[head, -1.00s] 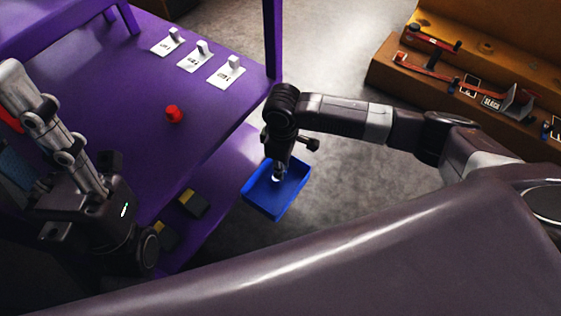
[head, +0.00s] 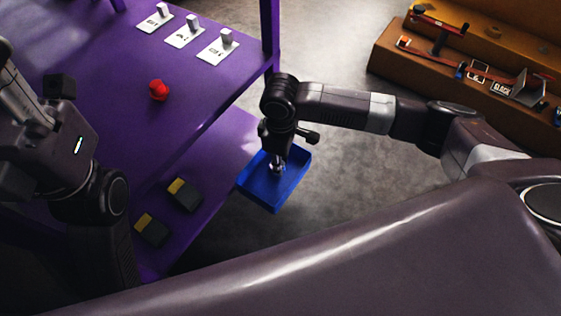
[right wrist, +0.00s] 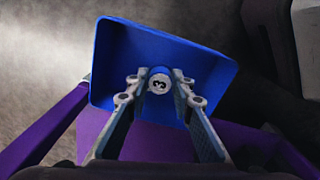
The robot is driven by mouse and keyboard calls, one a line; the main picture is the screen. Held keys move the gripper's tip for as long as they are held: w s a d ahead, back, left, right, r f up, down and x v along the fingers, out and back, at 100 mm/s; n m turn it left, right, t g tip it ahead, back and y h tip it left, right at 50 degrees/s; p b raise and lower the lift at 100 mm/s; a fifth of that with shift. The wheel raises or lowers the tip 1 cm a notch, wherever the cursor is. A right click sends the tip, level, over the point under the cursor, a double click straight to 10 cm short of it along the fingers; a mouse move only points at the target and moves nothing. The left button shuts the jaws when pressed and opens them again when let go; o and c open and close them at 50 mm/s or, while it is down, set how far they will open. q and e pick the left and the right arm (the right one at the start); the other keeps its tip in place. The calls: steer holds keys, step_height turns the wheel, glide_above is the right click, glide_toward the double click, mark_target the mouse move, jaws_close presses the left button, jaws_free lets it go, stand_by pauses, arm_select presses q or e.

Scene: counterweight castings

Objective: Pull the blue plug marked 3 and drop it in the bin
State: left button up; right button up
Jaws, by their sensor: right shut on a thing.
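My right gripper (head: 277,168) is shut on the plug, over the blue bin (head: 241,184). In the right wrist view the plug (right wrist: 158,85) sits between the two fingertips. Its round pale end shows a dark 3, and a bit of blue shows behind it. The bin (right wrist: 115,60) is open, blue and shallow, and appears behind the plug and fingers in that view. How high the plug is above the bin floor I cannot tell. My left arm comes in at the left of the head view; its fingers do not show.
A purple table (head: 105,115) carries a red knob (head: 158,90) and several white labelled plates with grey blocks. Two black and yellow blocks (head: 185,194) lie on the lower purple shelf. A brown bench (head: 390,60) with parts stands at the right. Grey floor lies between.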

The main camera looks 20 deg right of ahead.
steer(key=o, duration=1)
steer(key=shift+r, duration=0.1)
step_height(320, 180, up, 12)
steer(key=shift+f, duration=0.1)
steer(key=shift+s, duration=0.1)
